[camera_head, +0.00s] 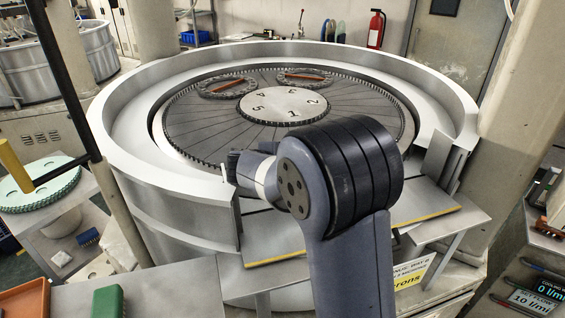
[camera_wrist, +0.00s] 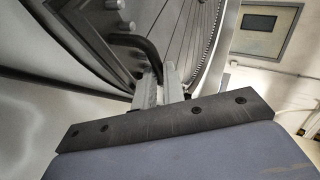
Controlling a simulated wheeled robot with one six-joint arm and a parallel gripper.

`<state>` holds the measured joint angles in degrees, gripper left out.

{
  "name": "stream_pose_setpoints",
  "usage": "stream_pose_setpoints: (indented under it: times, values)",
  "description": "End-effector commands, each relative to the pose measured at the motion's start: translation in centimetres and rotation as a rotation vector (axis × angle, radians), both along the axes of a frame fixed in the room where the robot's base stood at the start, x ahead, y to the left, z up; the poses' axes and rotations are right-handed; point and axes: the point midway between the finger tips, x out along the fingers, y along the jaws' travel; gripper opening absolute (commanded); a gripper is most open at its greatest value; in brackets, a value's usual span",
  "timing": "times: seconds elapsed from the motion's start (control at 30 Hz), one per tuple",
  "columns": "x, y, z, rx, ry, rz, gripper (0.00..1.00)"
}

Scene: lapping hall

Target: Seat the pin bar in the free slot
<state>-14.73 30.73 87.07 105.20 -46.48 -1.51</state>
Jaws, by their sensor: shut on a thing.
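In the wrist view my gripper (camera_wrist: 161,76) is shut on a bent black handle (camera_wrist: 140,42). The handle joins a dark grey bar with short round pegs, which I take for the pin bar (camera_wrist: 88,28); part of it is cut off by the picture edge. In the head view my arm hides the gripper and most of the bar. The lapping plate (camera_head: 190,122) is a grooved dark disc inside a pale round tub, with toothed pins around its edge. I cannot make out the free slot, nor whether the bar touches the machine.
The tub's pale rim (camera_head: 125,130) rises around the plate. Two toothed rings with orange-brown bars lie at the plate's back, near a numbered centre disc (camera_head: 285,104). A steel shelf (camera_head: 430,200) with a yellow edge juts out in front. A dark post stands at left.

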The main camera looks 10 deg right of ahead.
Motion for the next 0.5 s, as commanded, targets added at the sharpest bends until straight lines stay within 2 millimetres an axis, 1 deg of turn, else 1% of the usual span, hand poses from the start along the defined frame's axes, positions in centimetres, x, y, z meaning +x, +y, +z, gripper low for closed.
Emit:
stream_pose_setpoints:
  times: [0.17,0.5]
  values:
    - [0.0,0.0,-0.1,0.000,-0.002,0.000,0.00]
    - [0.0,0.0,-0.9,-0.001,-0.002,0.000,0.00]
